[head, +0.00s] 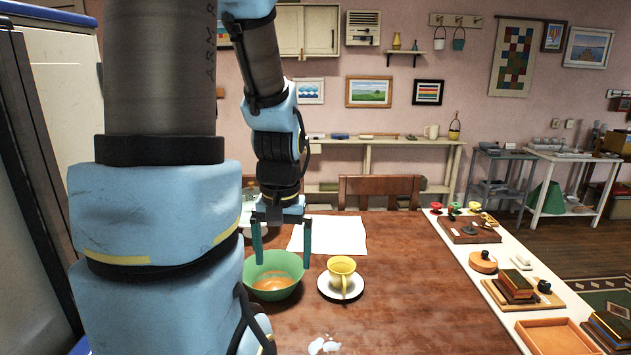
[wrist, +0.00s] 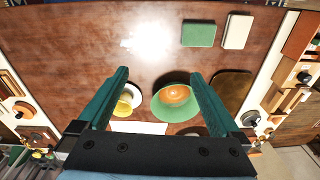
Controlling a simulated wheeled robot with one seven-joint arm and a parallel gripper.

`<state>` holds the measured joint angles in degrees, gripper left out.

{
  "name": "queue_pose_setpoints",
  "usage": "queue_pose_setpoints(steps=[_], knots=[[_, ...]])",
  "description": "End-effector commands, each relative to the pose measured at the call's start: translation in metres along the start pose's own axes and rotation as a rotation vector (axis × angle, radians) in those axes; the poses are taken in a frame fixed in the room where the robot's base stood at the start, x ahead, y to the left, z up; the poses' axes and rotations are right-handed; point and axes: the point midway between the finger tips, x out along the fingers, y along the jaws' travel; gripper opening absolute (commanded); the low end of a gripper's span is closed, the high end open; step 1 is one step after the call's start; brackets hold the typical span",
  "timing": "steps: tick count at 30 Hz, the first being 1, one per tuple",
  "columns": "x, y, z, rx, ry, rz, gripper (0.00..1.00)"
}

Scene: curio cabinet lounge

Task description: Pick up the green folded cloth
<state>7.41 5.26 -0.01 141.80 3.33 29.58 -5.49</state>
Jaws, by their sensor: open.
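The green folded cloth (wrist: 198,33) lies flat on the wooden table in the wrist view, near the top and right of centre. A cream folded cloth or similar flat block (wrist: 237,32) lies just right of it. The green cloth does not show in the head view, where my arm covers part of the table. My gripper (head: 282,262) is open and empty, pointing down above the table by the green bowl. In the wrist view its two fingers (wrist: 160,80) are wide apart, and the cloth is beyond them, not between them.
A green bowl (head: 274,288) with orange contents and a yellow cup (head: 342,272) on a white saucer (head: 340,297) stand near my gripper. A white sheet (head: 328,235) lies behind them. A brown board (wrist: 232,88) lies beside the bowl. A white side shelf (head: 480,278) holds several objects.

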Motion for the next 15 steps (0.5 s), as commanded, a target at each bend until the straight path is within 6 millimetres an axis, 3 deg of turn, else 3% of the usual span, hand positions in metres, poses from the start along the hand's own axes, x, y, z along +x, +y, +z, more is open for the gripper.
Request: queue_pose_setpoints(steps=[3, 11, 15], knots=[[0.004, 0.0, 0.012, 0.008, 0.057, 0.024, 1.0], [0.004, 0.0, 0.015, 0.022, 0.078, 0.03, 1.0], [0.022, -0.004, 0.013, 0.122, 0.053, 0.006, 1.0]])
